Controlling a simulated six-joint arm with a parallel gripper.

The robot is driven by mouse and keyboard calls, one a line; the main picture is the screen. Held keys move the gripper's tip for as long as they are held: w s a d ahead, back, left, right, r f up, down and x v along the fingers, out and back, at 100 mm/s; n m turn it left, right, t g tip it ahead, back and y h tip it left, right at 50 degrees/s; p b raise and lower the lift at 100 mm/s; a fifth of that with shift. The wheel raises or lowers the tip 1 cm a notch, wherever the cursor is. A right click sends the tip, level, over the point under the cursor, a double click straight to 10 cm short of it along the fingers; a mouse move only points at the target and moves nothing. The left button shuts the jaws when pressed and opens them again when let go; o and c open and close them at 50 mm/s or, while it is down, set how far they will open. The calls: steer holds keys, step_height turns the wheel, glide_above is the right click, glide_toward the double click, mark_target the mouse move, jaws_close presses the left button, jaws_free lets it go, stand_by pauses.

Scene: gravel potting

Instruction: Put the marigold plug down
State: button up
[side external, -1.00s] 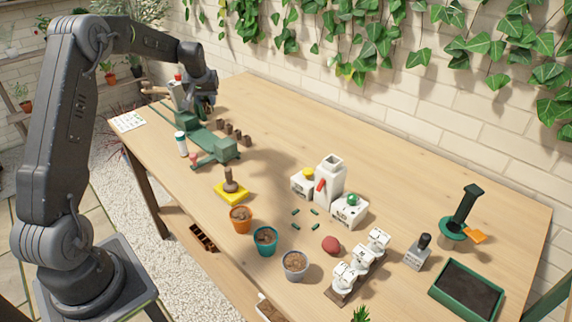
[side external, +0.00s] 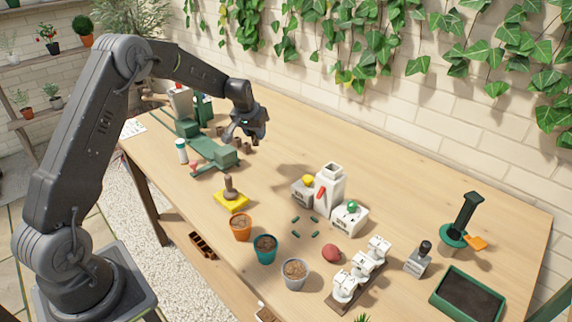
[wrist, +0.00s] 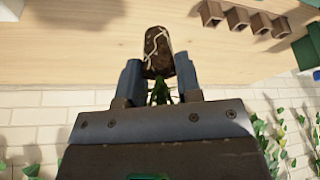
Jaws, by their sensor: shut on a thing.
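My gripper (wrist: 160,80) is shut on the marigold plug (wrist: 158,50), a brown soil plug with white roots and green leaves between the jaws in the wrist view. The plug sticks out past the fingertips and is clear of the table there. In the side external view my gripper (side external: 243,136) hangs over the back left part of the wooden table (side external: 300,128), near several small brown pots (side external: 237,142). The plug cannot be clearly made out in that view.
A green machine (side external: 205,145) stands left of my gripper. Orange (side external: 241,238), teal (side external: 265,257) and grey (side external: 294,283) pots stand at the front edge. The back middle of the table is clear.

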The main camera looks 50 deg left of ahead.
steer(key=w+d+f, duration=0.5)
steer(key=w+d, duration=0.1)
steer(key=d, duration=0.1)
steer(key=shift+w+f, duration=0.1)
steer(key=shift+f, duration=2.2)
steer(key=shift+f, duration=0.15)
steer(key=o, duration=0.9)
steer(key=shift+o, duration=0.2)
